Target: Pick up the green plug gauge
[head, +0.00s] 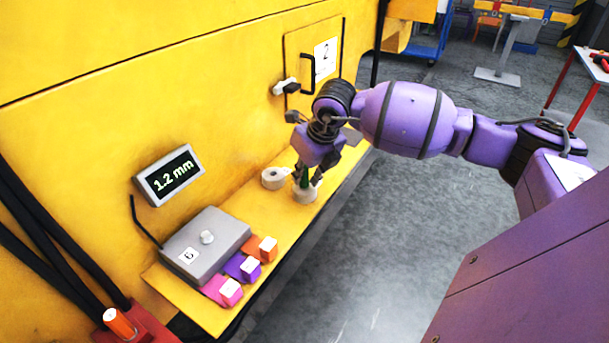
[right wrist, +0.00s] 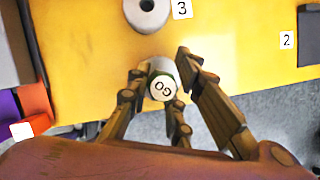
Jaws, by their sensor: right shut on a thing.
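The green plug gauge (head: 304,181) is mostly hidden by my right gripper's fingers in the head view. In the right wrist view its round pale end marked "GO" (right wrist: 162,87) faces the camera, with a green edge around it. My right gripper (head: 306,182) points down over the shelf and is shut on the gauge; its fingers (right wrist: 160,90) stand on both sides of it. A grey cylindrical piece (head: 305,195) is just below the gauge; I cannot tell whether they touch. My left gripper is not in view.
A grey ring (head: 273,178) lies left of the gripper on the yellow shelf (head: 240,205). A grey box (head: 205,243) and orange, purple and pink blocks (head: 244,268) stand nearer. A display (head: 169,175) reads 1.2 mm. The yellow wall is close behind; open floor lies right.

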